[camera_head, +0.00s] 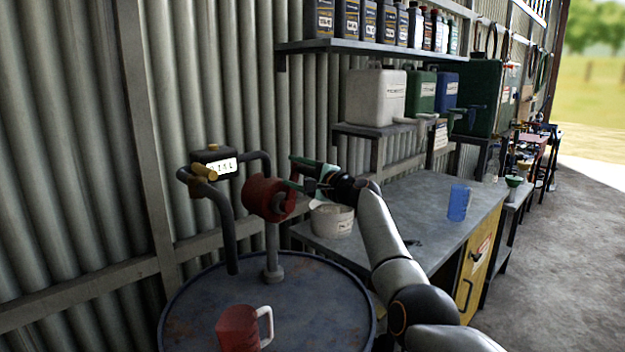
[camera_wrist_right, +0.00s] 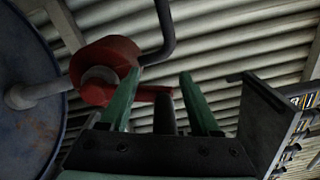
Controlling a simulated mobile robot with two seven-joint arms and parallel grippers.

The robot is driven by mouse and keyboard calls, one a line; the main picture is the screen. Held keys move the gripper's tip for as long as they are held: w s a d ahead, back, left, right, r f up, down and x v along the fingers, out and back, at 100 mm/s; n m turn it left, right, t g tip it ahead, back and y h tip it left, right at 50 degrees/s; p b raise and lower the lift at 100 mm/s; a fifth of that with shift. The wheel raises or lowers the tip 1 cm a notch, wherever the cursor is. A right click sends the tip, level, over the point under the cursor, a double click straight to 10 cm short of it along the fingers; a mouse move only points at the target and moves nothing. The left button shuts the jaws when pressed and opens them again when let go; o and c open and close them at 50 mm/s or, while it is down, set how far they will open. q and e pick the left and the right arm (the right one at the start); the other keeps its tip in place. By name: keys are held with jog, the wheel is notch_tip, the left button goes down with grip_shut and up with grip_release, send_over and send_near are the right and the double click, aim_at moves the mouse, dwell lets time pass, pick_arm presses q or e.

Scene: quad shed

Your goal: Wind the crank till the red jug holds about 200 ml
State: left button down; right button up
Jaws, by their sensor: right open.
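The red jug (camera_head: 237,328) with a pale handle stands upright on the blue drum's top (camera_head: 310,292), at the bottom of the head view; its contents cannot be made out. The red pump body (camera_head: 262,197) is mounted on a pipe above the drum. Its red crank arm (camera_wrist_right: 150,93) and dark crank handle (camera_wrist_right: 165,115) show in the right wrist view. My right gripper (camera_head: 292,172) is at the pump's crank side. Its green fingers (camera_wrist_right: 159,76) are open, with the handle appearing between them; contact cannot be told. My left gripper is out of view.
A meter (camera_head: 215,160) with a white display, too small to read surely, sits on the pipe. A pale tub (camera_head: 332,219) and blue jug (camera_head: 458,203) stand on the workbench (camera_head: 425,195) at right. Canisters (camera_head: 376,97) stand on a raised stand. The corrugated wall is close behind.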

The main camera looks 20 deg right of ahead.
jog(key=b+v, duration=0.2)
jog(key=v, duration=1)
jog(key=shift+s, duration=0.15)
